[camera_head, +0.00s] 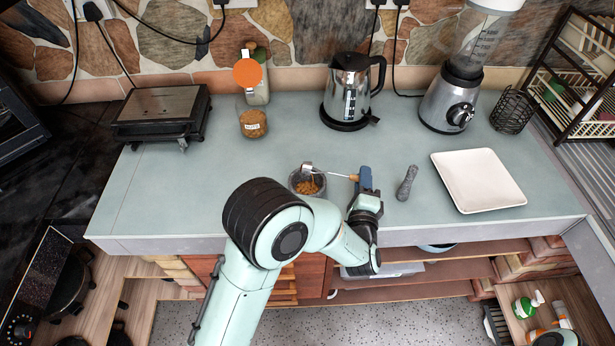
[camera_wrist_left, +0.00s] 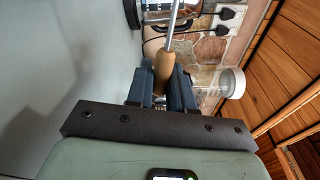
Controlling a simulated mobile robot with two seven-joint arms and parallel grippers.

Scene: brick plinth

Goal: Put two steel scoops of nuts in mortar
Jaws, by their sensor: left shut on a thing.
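My left gripper (camera_head: 366,180) is shut on the wooden handle of the steel scoop (camera_head: 332,173). The handle and thin steel shaft also show in the left wrist view (camera_wrist_left: 164,70), between the blue-grey fingers. The scoop's head is over the far rim of the mortar (camera_head: 293,187); I cannot tell whether it touches it or what it holds. Brown nuts (camera_head: 309,186) lie in the mortar, partly hidden by my arm. The glass jar of nuts (camera_head: 253,122), with a white label, stands behind and left of the mortar. My right gripper is not in view.
A grey pestle (camera_head: 407,183) lies right of my gripper, with a white square plate (camera_head: 478,180) beyond. The counter's left front is clear.

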